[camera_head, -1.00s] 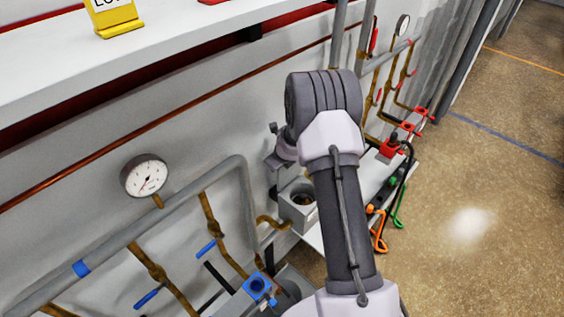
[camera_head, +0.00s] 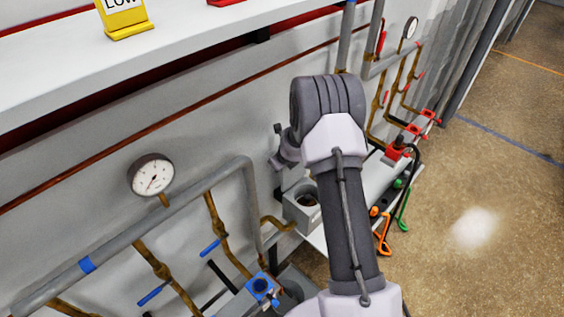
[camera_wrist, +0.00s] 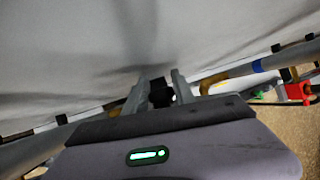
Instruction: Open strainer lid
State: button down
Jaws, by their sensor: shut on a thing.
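The strainer (camera_head: 296,211) is a grey block at the wall, left of my arm in the head view. Its round top opening shows, with a dark inside. My gripper (camera_head: 278,147) is above and slightly left of it, partly hidden behind my wrist. In the wrist view my gripper's fingers (camera_wrist: 164,86) are closed on a small black piece (camera_wrist: 159,93). Only part of that piece shows, so I cannot tell for sure whether it is the strainer lid.
A pressure gauge (camera_head: 151,175) and grey pipe (camera_head: 140,228) with blue-handled valves are at left. A white shelf (camera_head: 200,60) runs overhead. Red valves (camera_head: 398,150) and orange (camera_head: 383,236) and green handles are right of my arm. Open floor (camera_head: 480,190) lies at right.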

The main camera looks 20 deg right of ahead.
jog(key=shift+s+a+f, duration=0.15)
jog(key=shift+s+f, duration=0.1)
jog(key=shift+f, duration=0.15)
dwell(0.3)
jog(key=c, duration=1.3)
grip_release()
jog(key=shift+o, duration=1.1)
jog(key=shift+a, duration=0.1)
jog(key=shift+w+r, duration=0.1)
jog(key=shift+w, duration=0.1)
jog(key=shift+r, duration=0.1)
jog(key=p+v, duration=0.3)
jog(key=v, duration=1.4)
jog(key=shift+r+p, duration=0.15)
jog(key=shift+p, duration=0.25)
